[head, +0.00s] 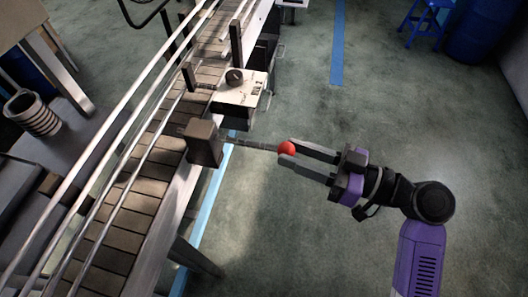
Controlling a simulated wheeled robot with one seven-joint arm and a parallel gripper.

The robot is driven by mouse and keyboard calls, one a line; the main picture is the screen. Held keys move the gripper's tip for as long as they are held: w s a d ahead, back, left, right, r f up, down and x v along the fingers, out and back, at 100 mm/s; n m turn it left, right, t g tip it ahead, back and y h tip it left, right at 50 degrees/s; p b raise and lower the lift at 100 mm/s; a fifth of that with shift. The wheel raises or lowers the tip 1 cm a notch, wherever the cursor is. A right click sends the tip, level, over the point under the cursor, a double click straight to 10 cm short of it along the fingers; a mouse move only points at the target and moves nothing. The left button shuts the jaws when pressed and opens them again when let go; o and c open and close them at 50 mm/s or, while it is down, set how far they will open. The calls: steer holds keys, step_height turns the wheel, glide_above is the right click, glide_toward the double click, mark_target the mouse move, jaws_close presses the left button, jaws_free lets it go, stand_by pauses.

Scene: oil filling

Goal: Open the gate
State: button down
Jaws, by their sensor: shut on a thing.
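The gate lever is a dark rod (252,144) that sticks out to the right from a brown block (203,143) at the conveyor's edge. A red ball knob (287,148) sits on the rod's right end. My gripper (284,154) comes in from the right, its two fingertips at the red knob, shut on it. The lower finger hides part of the knob. I cannot tell from this view how the gate itself stands across the belt.
The conveyor (130,209) runs diagonally, with metal rails along it. A white box (240,90) is mounted beyond the lever. A ribbed container (33,113) stands at left. A blue stool (425,18) and blue barrel (478,35) stand far right. The floor between is clear.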

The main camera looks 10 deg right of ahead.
steer(key=shift+s+d, duration=0.2)
steer(key=shift+d, duration=0.4)
steer(key=c, duration=1)
jaws_free()
steer(key=shift+c, duration=0.2)
steer(key=b+v, duration=0.1)
steer(key=v, duration=0.6)
steer(key=shift+s+d, duration=0.2)
steer(key=shift+d, duration=0.1)
